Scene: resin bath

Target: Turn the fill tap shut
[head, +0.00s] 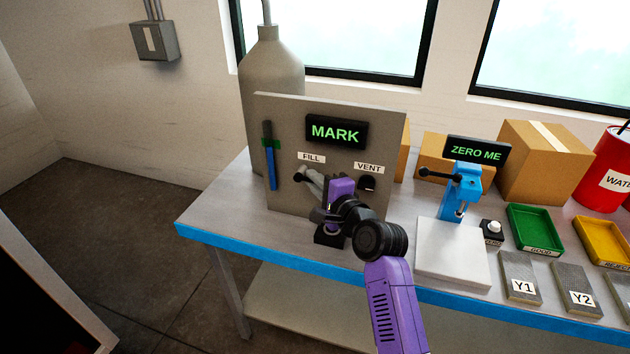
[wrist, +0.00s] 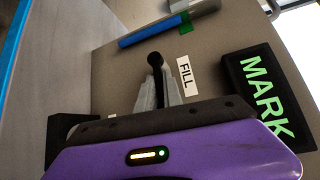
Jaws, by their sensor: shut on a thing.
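The fill tap (head: 301,176) is a dark lever below the FILL label (head: 311,157) on the grey panel. In the wrist view the tap's dark round knob end (wrist: 155,60) shows between the grey fingers of my gripper (wrist: 158,90), below the FILL label (wrist: 185,75). In the head view my gripper (head: 312,180) reaches the tap from the right and is shut on it. The fingers and purple wrist hide part of the tap. The display (head: 336,131) reads MARK. A sight tube (head: 269,160) with blue liquid and a green band (head: 270,144) is on the panel's left.
The vent tap (head: 367,183) is close to the right of my wrist. A grey cylinder (head: 272,65) stands behind the panel. A blue gauge stand (head: 462,188) with a ZERO ME display is to the right. The bench's left front corner is bare.

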